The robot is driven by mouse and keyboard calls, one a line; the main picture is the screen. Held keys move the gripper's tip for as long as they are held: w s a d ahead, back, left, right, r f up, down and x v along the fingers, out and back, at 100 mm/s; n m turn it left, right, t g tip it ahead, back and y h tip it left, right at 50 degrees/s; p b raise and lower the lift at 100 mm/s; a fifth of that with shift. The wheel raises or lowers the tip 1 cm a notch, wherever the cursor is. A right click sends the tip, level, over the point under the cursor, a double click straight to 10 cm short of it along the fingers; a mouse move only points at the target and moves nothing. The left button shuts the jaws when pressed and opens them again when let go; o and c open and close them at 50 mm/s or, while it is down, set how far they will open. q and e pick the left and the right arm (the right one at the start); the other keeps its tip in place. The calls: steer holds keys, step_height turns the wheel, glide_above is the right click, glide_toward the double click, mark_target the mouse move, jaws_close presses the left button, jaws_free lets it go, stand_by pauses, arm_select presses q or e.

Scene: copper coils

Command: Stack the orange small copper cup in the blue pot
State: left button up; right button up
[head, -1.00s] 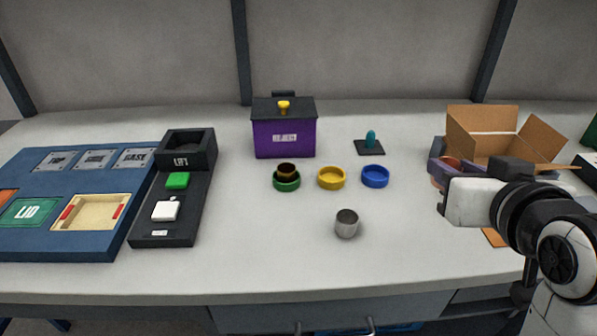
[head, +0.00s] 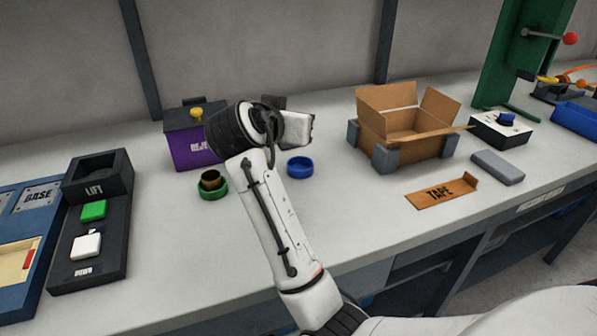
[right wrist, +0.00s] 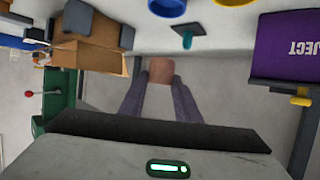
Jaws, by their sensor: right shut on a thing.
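My right gripper (right wrist: 160,84) is shut on the small orange copper cup (right wrist: 160,69), held between its fingertips in the right wrist view. In the head view the right hand (head: 296,129) is above the table, behind the blue pot; its fingers and the cup are hidden there. The blue pot (head: 300,167) is an empty, shallow round dish on the table. It also shows at the top of the right wrist view (right wrist: 167,7), apart from the cup. My left gripper is not in view.
A green pot (head: 213,193) holds a dark cup (head: 210,180). A yellow pot (right wrist: 235,2) stands beside the blue one. Behind are a purple reject box (head: 190,152) and a teal peg (right wrist: 187,40). An open cardboard box (head: 408,135) stands right.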

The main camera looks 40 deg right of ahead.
mark_target(297, 174)
steer(key=shift+w+d+r+m+g, duration=0.15)
steer(key=shift+d+m+g, duration=0.1)
steer(key=shift+m+g, duration=0.2)
steer(key=shift+d+h, duration=0.15)
steer(key=shift+h, duration=0.15)
step_height(297, 174, down, 10)
steer(key=shift+r+b, duration=0.15)
steer(key=shift+b, duration=0.3)
